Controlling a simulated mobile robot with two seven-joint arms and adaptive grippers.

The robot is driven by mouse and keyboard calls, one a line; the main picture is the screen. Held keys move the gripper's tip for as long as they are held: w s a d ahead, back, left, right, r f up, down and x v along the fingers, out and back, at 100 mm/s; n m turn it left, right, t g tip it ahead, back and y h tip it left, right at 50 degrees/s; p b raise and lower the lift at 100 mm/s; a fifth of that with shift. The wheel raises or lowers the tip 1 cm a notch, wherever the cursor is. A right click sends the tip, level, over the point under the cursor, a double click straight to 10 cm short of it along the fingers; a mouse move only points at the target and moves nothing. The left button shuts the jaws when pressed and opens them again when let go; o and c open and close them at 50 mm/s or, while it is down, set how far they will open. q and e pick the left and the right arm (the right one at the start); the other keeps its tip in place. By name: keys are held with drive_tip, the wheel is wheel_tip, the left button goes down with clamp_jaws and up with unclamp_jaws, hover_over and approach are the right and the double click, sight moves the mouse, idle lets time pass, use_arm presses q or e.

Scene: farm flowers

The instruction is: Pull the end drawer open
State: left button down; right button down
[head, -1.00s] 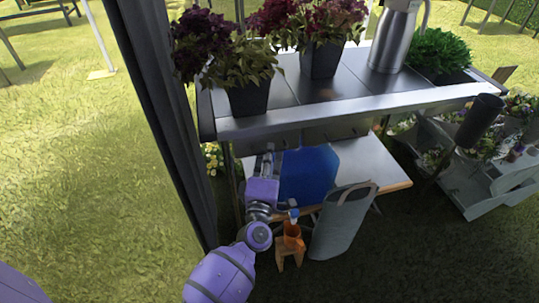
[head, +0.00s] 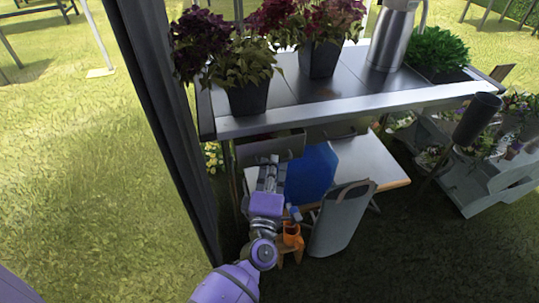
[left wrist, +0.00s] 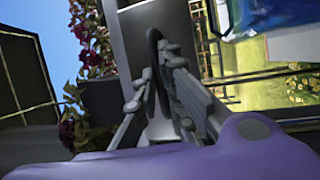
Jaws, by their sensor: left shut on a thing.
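The end drawer (head: 288,147) is under the left end of the dark-topped table, and it stands partly out, with a strip of its inside showing above its grey front. My left gripper (head: 270,165) is in front of it, seen from behind. In the left wrist view, the fingers of this gripper (left wrist: 160,85) are shut on the dark upright handle (left wrist: 153,45) of the grey drawer front (left wrist: 133,40). My right gripper is not in view.
A second drawer (head: 338,130) is to the right. Potted flowers (head: 248,95) and a metal jug (head: 392,40) stand on the tabletop (head: 330,92). A blue panel (head: 312,175), a grey bag-like object (head: 342,215) and an orange pot (head: 291,234) are close to my arm's right side.

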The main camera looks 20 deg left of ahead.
use_arm(q)
drive_tip(key=s+d, duration=0.6)
drive_tip(key=s, duration=0.2)
drive_tip(key=s+d+p, duration=0.1)
drive_tip(key=s+d, duration=0.4)
drive_tip(key=s, duration=0.4)
drive_tip(key=shift+d, duration=0.35)
drive_tip(key=shift+s, duration=0.1)
drive_tip(key=c, duration=2.1)
unclamp_jaws()
drive_tip(key=v, duration=0.7)
drive_tip(key=shift+s+d, duration=0.1)
drive_tip(key=shift+s, duration=0.15)
